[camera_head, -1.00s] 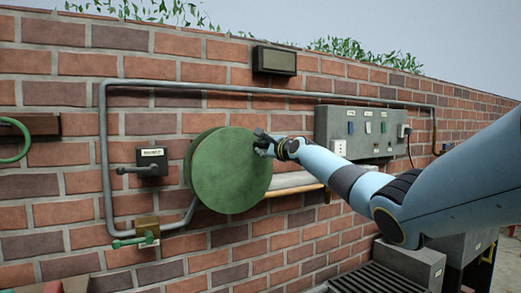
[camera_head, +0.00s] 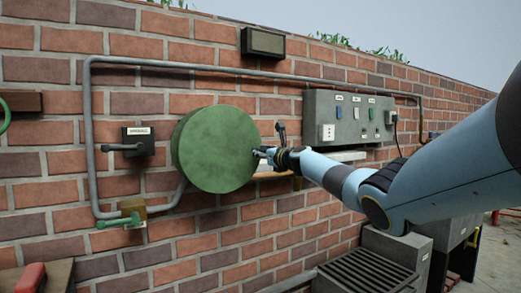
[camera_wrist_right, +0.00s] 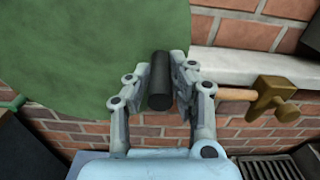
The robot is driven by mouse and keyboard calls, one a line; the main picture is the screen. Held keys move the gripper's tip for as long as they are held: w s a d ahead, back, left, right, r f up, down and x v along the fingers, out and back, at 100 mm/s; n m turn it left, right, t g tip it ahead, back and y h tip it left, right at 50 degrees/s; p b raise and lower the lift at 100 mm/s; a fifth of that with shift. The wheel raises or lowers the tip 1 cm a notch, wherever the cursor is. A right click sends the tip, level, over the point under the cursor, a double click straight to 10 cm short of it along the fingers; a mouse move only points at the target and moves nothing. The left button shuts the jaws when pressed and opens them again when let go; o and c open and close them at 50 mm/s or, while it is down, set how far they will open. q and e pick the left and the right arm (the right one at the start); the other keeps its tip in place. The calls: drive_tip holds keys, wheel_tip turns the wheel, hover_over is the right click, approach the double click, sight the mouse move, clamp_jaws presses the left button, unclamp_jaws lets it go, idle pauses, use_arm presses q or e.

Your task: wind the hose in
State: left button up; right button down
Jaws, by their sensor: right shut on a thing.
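The hose reel is a large green disc (camera_head: 214,148) on the brick wall, and its face also fills the upper left of the right wrist view (camera_wrist_right: 90,50). My right gripper (camera_head: 260,154) is at the right edge of the disc. In the right wrist view (camera_wrist_right: 160,85) its fingers are shut around a black cylindrical handle (camera_wrist_right: 160,78) in front of the green face. A tan length (camera_wrist_right: 235,95), perhaps the hose, runs right from the reel under a pale ledge to a brass fitting (camera_wrist_right: 273,98). My left gripper is not in view.
A grey pipe (camera_head: 88,130) frames the reel on the wall. A lever box (camera_head: 138,148) and a brass valve with green handle (camera_head: 130,212) are left of it. A grey switch box (camera_head: 350,118) is right. A grated unit (camera_head: 365,272) stands below.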

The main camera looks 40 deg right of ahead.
sight(224, 185)
drive_tip(key=f+m, duration=0.2)
drive_tip(key=a+f+m+b, duration=0.1)
drive_tip(key=f+m, duration=0.1)
drive_tip(key=a+f+m, duration=0.1)
drive_tip(key=f+m, duration=0.1)
drive_tip(key=shift+w+a+f+m, duration=0.15)
drive_tip(key=shift+w+f+m, duration=0.05)
drive_tip(key=shift+w+m, duration=0.1)
drive_tip(key=a+f+m, duration=0.1)
drive_tip(key=a+m, duration=0.1)
drive_tip(key=a+f+m, duration=0.1)
drive_tip(key=a+m, duration=0.1)
drive_tip(key=w+a+f+m, duration=0.1)
drive_tip(key=f+m, duration=0.1)
drive_tip(key=m, duration=0.1)
drive_tip(key=shift+w+a, duration=0.1)
drive_tip(key=shift+a, duration=0.3)
drive_tip(key=shift+w+a+f+m, duration=0.1)
drive_tip(key=shift+a+m, duration=0.2)
drive_tip(key=shift+a, duration=0.05)
drive_tip(key=shift+w+a+f, duration=0.1)
drive_tip(key=shift+w+a, duration=0.05)
drive_tip(key=shift+a, duration=0.5)
drive_tip(key=shift+w+a+f, duration=0.1)
drive_tip(key=shift+w+a, duration=0.05)
drive_tip(key=shift+a, duration=0.5)
